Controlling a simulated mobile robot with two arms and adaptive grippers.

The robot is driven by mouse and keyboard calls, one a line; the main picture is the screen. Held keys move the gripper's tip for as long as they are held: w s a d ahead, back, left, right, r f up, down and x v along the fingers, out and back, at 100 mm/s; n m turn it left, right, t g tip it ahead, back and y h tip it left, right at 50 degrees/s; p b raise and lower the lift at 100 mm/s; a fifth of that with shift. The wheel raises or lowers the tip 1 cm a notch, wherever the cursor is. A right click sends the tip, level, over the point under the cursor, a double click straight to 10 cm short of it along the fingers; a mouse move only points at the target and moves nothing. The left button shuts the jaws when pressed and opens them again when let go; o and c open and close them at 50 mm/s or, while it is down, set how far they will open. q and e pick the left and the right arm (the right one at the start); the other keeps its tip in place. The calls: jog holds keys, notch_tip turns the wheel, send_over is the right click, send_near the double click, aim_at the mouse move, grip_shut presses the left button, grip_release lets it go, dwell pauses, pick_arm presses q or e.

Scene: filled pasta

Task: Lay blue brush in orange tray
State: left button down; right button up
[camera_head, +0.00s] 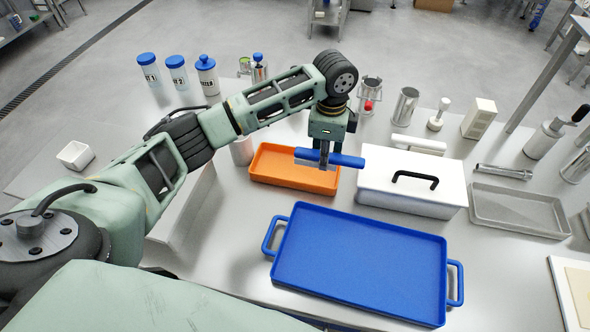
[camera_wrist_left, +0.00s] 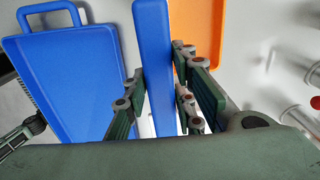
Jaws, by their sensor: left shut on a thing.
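My left gripper (camera_head: 325,150) is shut on the blue brush (camera_head: 346,160), a long blue bar held roughly level. In the head view the brush crosses the right end of the orange tray (camera_head: 262,177) and reaches to the white box. In the left wrist view the brush (camera_wrist_left: 153,40) runs between the two fingers of the left gripper (camera_wrist_left: 158,105), with the orange tray (camera_wrist_left: 207,40) just to its right. The brush seems to be above the tray; its exact height is hard to tell. The bare parts of the tray look empty. My right gripper does not show clearly.
A large blue tray (camera_head: 362,262) with handles lies in front. A lidded white box (camera_head: 412,180) stands close to the right of the brush. Blue-capped jars (camera_head: 206,78) and metal cups (camera_head: 404,106) stand behind. A grey tray (camera_head: 520,210) lies at the right.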

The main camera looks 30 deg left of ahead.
pick_arm(q)
jog(key=p, duration=0.2)
send_over(293, 170)
notch_tip(293, 170, down, 6)
jog(key=shift+s+d, duration=0.1)
jog(key=shift+d, duration=0.05)
jog(key=shift+f, duration=0.15)
notch_tip(293, 170, down, 3)
jog(key=shift+f+p, duration=0.1)
jog(key=shift+p, duration=0.2)
jog(key=shift+a+f, duration=0.2)
jog(key=shift+f, duration=0.25)
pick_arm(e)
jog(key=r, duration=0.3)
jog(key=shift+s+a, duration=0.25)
pick_arm(q)
jog(key=shift+f, duration=0.1)
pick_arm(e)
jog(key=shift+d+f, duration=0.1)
pick_arm(q)
jog(key=c, duration=1.5)
grip_release()
jog(key=shift+o, duration=0.2)
